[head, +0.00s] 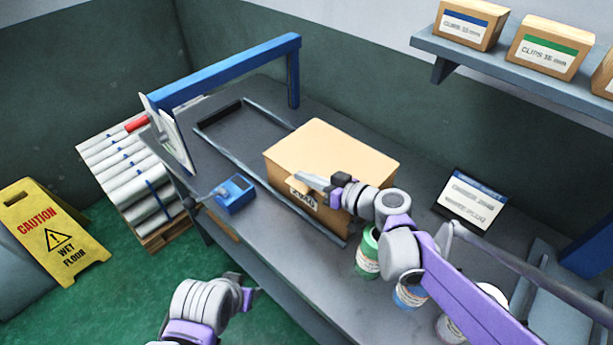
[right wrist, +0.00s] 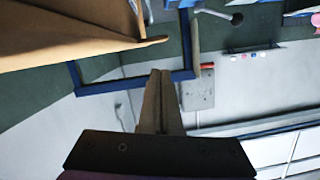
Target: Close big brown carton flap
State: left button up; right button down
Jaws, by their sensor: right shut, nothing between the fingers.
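The big brown carton (head: 335,150) stands on the grey workbench, its broad top face lying flat. A small flap piece (head: 298,186) sticks out at its near left edge, above the printed label. My right gripper (head: 308,179) is shut and empty, in front of the carton's near side at that flap; I cannot tell whether it touches. In the right wrist view the shut fingers (right wrist: 158,85) are below a brown cardboard panel and its edge (right wrist: 150,43). My left gripper (head: 250,293) hangs low before the bench, away from the carton; its finger gap is unclear.
A blue box (head: 235,194) with a lever and a blue frame (head: 225,70) stand left of the carton. Cans, including a green one (head: 368,256), stand below my right arm. A label screen (head: 472,200) is at right. A wet floor sign (head: 52,230) stands on the floor.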

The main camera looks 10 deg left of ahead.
jog(key=shift+r, duration=0.1)
pick_arm(q)
jog(key=shift+w+r+p, duration=0.25)
jog(key=shift+r+p, duration=0.4)
jog(key=shift+r, duration=0.15)
pick_arm(e)
notch_tip(320, 180, up, 10)
